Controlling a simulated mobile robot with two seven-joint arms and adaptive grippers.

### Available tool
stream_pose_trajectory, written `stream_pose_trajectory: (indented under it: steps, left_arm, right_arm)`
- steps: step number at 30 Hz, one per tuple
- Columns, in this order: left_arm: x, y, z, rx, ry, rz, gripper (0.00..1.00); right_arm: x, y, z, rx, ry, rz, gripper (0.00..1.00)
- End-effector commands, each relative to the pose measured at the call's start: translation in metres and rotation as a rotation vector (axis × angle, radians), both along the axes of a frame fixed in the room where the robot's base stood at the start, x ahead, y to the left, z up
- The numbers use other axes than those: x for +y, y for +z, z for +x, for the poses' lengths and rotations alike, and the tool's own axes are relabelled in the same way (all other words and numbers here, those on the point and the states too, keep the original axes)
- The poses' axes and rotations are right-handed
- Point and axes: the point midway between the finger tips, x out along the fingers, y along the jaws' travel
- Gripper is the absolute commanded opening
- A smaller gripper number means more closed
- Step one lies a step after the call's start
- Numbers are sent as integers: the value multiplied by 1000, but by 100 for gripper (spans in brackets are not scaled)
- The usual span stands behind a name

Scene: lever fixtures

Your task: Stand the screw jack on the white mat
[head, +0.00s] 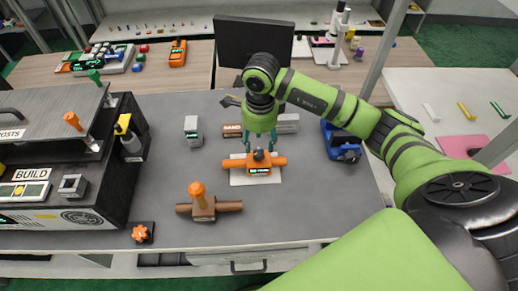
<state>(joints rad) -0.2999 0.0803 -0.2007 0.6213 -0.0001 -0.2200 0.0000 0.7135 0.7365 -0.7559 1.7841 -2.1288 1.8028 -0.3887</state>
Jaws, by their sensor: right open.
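An orange device with a dark knob on top, a crossbar and a small lit label, apparently the screw jack (259,166), stands upright on the white mat (240,181). My right gripper (260,149) points down directly above it, with its dark fingers spread to either side of the knob. The gripper is open; whether a fingertip touches the jack I cannot tell. The mat's middle is hidden under the device. My left gripper is not in view.
A brown fixture with an orange knob (203,206) stands in front of the mat. An orange star knob (141,233) is at the front left. A blue device (342,142) stands right, small grey blocks behind. A dark BUILD station fills the left. The grey table's front right is clear.

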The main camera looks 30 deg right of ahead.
Motion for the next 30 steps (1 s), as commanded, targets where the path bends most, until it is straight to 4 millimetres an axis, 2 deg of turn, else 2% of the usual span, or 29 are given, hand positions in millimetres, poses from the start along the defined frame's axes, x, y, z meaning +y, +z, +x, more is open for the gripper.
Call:
stream_pose_trajectory:
  steps: [1,4,9,12,18,30]
  left_arm:
    - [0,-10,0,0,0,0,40]
    - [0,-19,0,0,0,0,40]
    - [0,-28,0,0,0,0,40]
    - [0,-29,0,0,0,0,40]
    - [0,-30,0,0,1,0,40]
    - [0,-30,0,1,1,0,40]
  right_arm:
    - [-1,9,2,-9,2,-1,53]
    - [-1,31,1,-9,1,-1,53]
    - [-1,64,1,-5,0,0,53]
    - [-1,75,0,-2,0,-1,53]
    - [-1,83,-1,1,0,0,53]
    - [-1,83,-1,1,0,0,53]
